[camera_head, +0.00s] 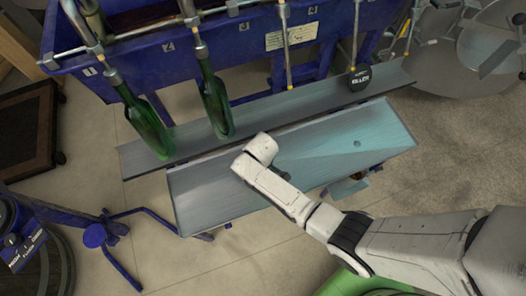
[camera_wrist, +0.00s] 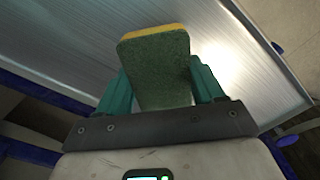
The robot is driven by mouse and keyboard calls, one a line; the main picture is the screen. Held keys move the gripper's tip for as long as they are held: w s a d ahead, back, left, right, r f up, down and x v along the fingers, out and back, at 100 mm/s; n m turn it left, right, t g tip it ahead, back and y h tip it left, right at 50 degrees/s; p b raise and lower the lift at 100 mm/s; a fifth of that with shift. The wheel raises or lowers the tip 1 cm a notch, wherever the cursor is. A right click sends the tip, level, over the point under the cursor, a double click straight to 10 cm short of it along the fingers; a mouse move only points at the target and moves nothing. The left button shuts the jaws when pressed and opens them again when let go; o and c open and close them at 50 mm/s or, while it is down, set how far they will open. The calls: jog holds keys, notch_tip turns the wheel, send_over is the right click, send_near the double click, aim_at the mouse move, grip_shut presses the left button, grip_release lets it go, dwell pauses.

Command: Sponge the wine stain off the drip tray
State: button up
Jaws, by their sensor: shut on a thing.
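The drip tray (camera_head: 215,190) is a long, grey metal tray below the blue bottle filler in the head view. Its brushed metal surface also fills much of the wrist view (camera_wrist: 65,55). A small dark round spot shows towards its right end; I see no clear wine stain. My gripper (camera_wrist: 160,78) is shut on a sponge (camera_wrist: 158,72), dark green with a yellow edge, between its two teal fingers. The sponge is over the tray; I cannot tell whether it touches it. In the head view my arm reaches over the tray's middle and hides the sponge.
The blue filler (camera_head: 200,48) has several spouts. A black round object (camera_head: 359,79) is on that shelf. A brown crate (camera_head: 27,128) stands at the left.

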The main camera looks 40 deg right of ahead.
jog(key=shift+r+p, duration=1)
jog(key=shift+r, duration=0.45)
